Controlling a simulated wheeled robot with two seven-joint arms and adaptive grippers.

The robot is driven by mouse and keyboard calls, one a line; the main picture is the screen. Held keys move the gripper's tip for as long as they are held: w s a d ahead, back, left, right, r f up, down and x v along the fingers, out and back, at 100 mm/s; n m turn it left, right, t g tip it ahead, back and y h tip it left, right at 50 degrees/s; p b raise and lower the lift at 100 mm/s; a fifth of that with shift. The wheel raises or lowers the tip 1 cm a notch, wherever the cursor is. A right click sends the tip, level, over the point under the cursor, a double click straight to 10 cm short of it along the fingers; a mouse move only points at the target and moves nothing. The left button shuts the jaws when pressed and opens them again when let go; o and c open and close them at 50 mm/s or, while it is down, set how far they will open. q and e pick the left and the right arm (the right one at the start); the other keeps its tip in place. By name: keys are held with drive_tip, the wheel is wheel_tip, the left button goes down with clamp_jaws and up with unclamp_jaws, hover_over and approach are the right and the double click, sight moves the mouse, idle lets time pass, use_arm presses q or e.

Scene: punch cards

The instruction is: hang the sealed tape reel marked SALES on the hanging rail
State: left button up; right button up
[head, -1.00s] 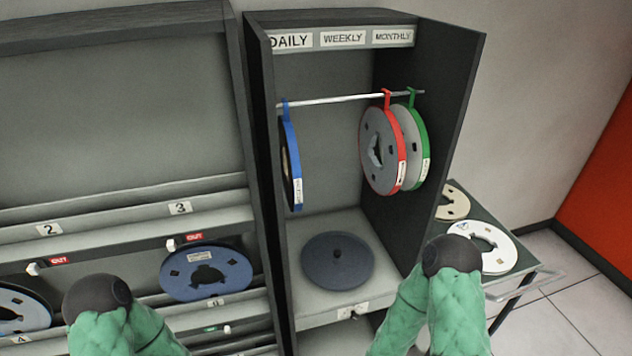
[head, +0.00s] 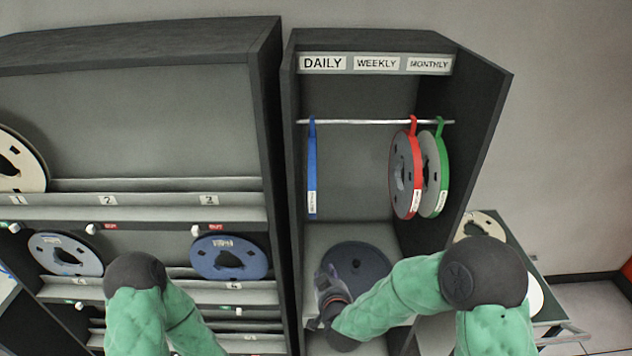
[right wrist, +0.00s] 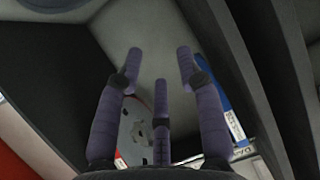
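The hanging rail (head: 360,122) runs across the cabinet. A blue-banded reel (head: 312,168) hangs edge-on at its left end. A red-banded reel (head: 402,175) and a green-banded reel (head: 440,172) hang close together at its right. Their edge labels are too small to read, so I cannot tell which is SALES. My right gripper (head: 326,278) is low in the cabinet, below the blue-banded reel. In the right wrist view its fingers (right wrist: 160,62) are spread and empty, with the blue band (right wrist: 213,92) beside them. My left gripper is out of view.
A dark round disc (head: 356,262) lies on the cabinet floor, partly behind my right gripper. Cabinet side walls (head: 470,130) stand close on both sides. The left shelf unit (head: 130,212) holds several reels. A side table (head: 515,245) with reels stands at the right.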

sight(313, 187)
drive_tip(key=w+a+r+t+h+p, duration=0.1)
drive_tip(key=a+r+t+p, duration=0.15)
drive_tip(key=r, duration=0.85)
drive_tip(key=a+r+t+h+p, duration=0.1)
drive_tip(key=r+t, duration=0.2)
drive_tip(key=r, duration=0.8)
drive_tip(key=shift+g, duration=0.25)
drive_tip(key=shift+w+f, duration=0.15)
drive_tip(key=shift+w, duration=2.45)
drive_tip(key=shift+w+b, duration=0.6)
drive_tip(key=shift+w, duration=2.5)
clamp_jaws()
drive_tip(key=shift+w+r, duration=0.1)
drive_tip(key=shift+r, duration=0.15)
